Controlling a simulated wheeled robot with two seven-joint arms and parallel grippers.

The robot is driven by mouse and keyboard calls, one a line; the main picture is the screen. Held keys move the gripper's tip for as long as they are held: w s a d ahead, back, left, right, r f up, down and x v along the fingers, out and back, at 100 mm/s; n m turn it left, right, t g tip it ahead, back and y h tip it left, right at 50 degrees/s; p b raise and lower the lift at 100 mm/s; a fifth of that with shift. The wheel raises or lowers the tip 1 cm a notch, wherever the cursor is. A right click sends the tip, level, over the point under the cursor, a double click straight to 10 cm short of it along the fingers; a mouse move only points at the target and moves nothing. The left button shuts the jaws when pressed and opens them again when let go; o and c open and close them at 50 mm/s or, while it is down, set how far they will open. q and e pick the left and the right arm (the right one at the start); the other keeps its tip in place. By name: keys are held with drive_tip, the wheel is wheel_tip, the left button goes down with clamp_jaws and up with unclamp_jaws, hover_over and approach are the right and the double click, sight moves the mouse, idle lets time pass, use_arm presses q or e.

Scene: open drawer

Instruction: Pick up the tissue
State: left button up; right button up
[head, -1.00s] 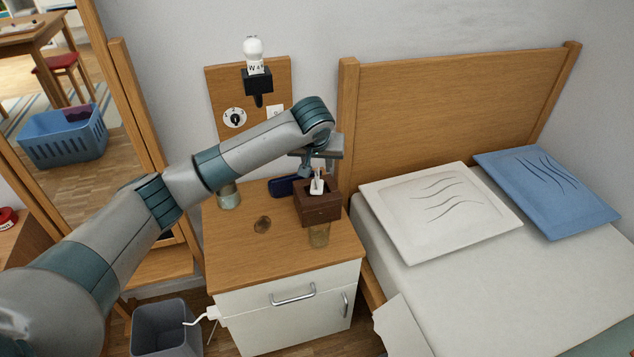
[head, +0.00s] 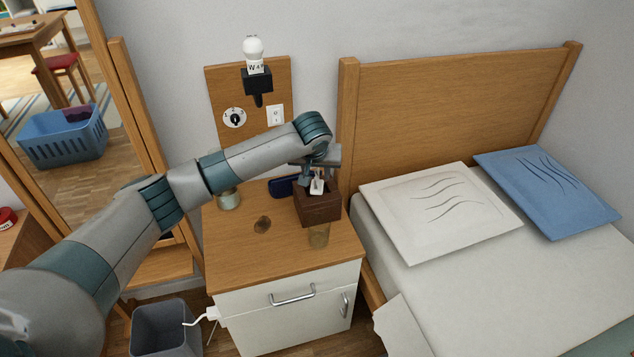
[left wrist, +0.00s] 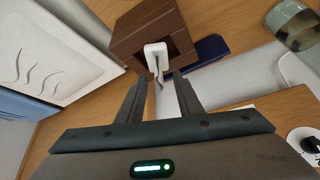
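The white tissue (head: 317,187) sticks up out of the top of a dark brown wooden tissue box (head: 321,211) on the bedside cabinet. It also shows in the left wrist view (left wrist: 155,54), with the brown box (left wrist: 148,27) around it. My left gripper (head: 309,175) is just above and beside the tissue, partly overlapping it in the head view. In the left wrist view my left gripper (left wrist: 162,80) has its two fingers apart with a clear gap, the tissue just beyond the tips. Nothing is held. My right gripper is in no view.
The bed's headboard (head: 440,110) stands to the right, the wall behind.

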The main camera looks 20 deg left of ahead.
sight(320, 186)
use_arm(q)
clamp_jaws()
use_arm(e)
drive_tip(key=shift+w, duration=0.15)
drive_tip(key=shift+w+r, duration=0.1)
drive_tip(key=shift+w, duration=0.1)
use_arm(q)
drive_tip(key=shift+r, duration=0.6)
drive_tip(key=r, duration=0.1)
drive_tip(key=d+r, duration=0.1)
drive_tip(key=r, duration=0.1)
drive_tip(key=shift+s+r, duration=0.15)
drive_tip(key=shift+r, duration=0.05)
drive_tip(key=s+d+r, duration=0.4)
drive_tip(key=d+r, duration=0.2)
drive_tip(key=d, duration=0.3)
drive_tip(key=shift+s+d+r, duration=0.2)
drive_tip(key=shift+s+d, duration=0.1)
drive_tip(key=shift+s, duration=0.1)
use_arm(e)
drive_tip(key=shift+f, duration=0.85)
use_arm(q)
drive_tip(key=shift+f, duration=0.1)
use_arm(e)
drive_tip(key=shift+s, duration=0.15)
